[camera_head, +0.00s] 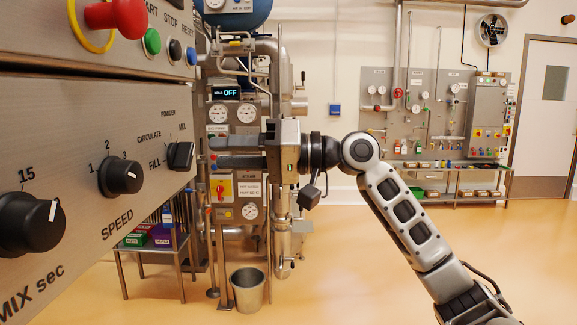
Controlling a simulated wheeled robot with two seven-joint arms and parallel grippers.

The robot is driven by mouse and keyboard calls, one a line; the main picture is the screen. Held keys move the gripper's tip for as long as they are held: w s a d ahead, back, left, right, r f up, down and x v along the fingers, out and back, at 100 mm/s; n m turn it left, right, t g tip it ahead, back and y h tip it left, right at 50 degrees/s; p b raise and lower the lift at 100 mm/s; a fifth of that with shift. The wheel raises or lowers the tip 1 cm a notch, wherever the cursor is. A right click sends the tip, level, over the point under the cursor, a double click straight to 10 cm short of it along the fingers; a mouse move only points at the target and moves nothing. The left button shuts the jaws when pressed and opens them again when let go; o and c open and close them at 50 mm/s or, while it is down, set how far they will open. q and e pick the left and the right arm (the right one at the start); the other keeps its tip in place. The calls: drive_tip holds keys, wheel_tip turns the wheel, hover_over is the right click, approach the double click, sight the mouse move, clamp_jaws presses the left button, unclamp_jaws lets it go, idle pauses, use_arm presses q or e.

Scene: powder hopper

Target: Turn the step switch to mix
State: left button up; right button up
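The step switch (181,155) is a black knob near the right end of the grey panel. The labels FILL, CIRCULATE, POWDER and MIX fan around its left and upper sides. A pale mark shows on the knob's right part, but I cannot tell for certain which label it points at. My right gripper (213,152) is just right of the switch, with its fingers pointing left toward it. The fingers are apart with a narrow gap and hold nothing that I can see. The fingertips look clear of the knob. My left gripper is not in view.
The panel also carries the SPEED knob (120,177) and MIX sec knob (30,223). Above are a red emergency button (118,14) and a green button (152,41). Pipes and gauges stand behind my gripper. A bucket (248,289) stands on the floor; the floor at right is clear.

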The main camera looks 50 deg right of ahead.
use_arm(q)
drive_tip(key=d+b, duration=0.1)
drive_tip(key=b, duration=0.1)
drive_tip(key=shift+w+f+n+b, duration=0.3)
drive_tip(key=shift+b, duration=0.1)
use_arm(e)
drive_tip(key=v, duration=1)
drive_tip(key=shift+s+d, duration=0.2)
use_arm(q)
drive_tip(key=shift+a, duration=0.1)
